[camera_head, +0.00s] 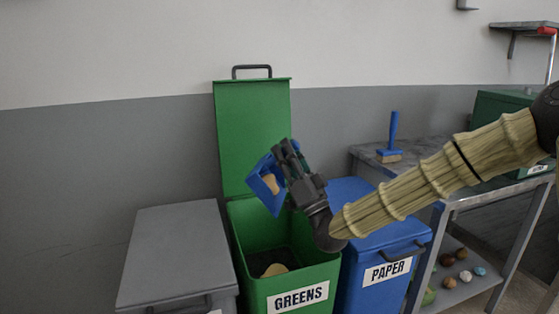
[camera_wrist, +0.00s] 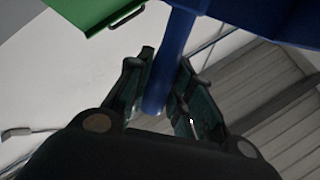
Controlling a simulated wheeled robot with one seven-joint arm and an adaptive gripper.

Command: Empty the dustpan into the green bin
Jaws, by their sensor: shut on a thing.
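My gripper (camera_head: 290,160) is shut on the handle of the blue dustpan (camera_head: 262,190) and holds it above the green bin (camera_head: 318,270). The dustpan is tilted steeply, and a tan piece (camera_head: 270,183) shows against its pan. In the wrist view the blue handle (camera_wrist: 170,65) stands between the two fingers (camera_wrist: 158,95), with part of the pan (camera_wrist: 270,18) at the top right. The green bin is labelled GREENS. Its lid (camera_head: 252,130) stands open against the wall. A yellowish piece (camera_head: 275,270) lies inside the bin.
A closed blue bin (camera_head: 385,240) labelled PAPER stands right of the green bin, under my arm. A closed grey bin (camera_head: 178,245) stands to the left. A metal table (camera_head: 460,195) at right holds a blue-handled brush (camera_head: 391,140), with several round items on its lower shelf (camera_head: 470,285).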

